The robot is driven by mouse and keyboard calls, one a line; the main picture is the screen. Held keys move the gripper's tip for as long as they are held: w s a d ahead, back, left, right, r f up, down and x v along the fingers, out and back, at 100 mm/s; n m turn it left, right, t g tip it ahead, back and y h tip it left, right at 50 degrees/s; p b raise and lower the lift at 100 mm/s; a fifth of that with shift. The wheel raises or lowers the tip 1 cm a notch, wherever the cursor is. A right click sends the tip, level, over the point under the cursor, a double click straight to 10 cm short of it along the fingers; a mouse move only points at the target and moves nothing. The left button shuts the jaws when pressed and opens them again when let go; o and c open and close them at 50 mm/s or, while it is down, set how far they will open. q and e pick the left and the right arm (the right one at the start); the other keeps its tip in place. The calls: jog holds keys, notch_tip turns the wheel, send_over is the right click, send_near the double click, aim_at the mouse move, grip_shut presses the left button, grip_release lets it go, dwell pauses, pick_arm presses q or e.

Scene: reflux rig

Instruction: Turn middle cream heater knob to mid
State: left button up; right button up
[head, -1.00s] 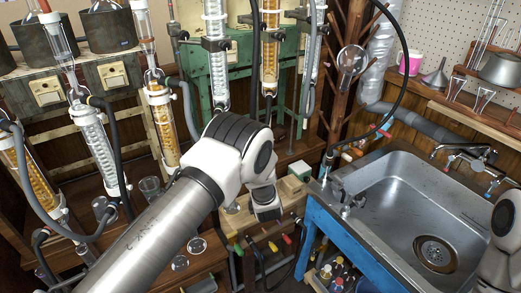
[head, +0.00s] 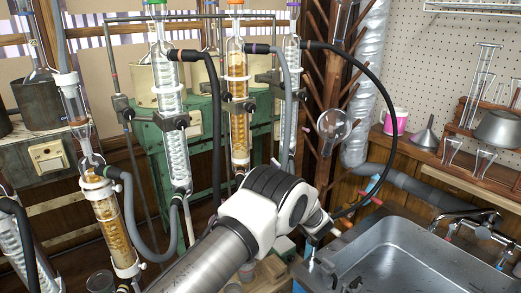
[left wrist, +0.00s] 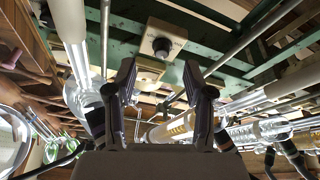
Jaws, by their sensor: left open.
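In the left wrist view a cream heater box with a dark round knob (left wrist: 161,45) sits on green framework, ahead of and between my left gripper's fingers. My left gripper (left wrist: 160,70) is open and empty, with a gap between its fingertips and the knob. In the head view the arm's wrist hides the gripper's fingers. A cream control box (head: 195,125) shows on the green frame behind the glass columns. Another cream box (head: 48,157) is on the heater at the left. I cannot tell which box in the head view matches the wrist view.
Glass columns (head: 236,110) with hoses and clamps stand close in front of the green frame. A tilted amber column (head: 113,225) is at the left. A metal sink (head: 400,255) is at lower right. A round flask (head: 334,124) hangs by the wooden rack.

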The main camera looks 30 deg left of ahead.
pick_arm(q)
jog(key=w+a+r+n+g+p, duration=0.1)
jog(key=a+r+p, duration=0.1)
jog(key=a+r, duration=0.2)
jog(key=a, duration=0.2)
jog(key=shift+w+a+r+n+g+y, duration=0.2)
jog(key=shift+a+r+n+g+y, duration=0.1)
jog(key=shift+a+n+g+y, duration=0.1)
grip_shut()
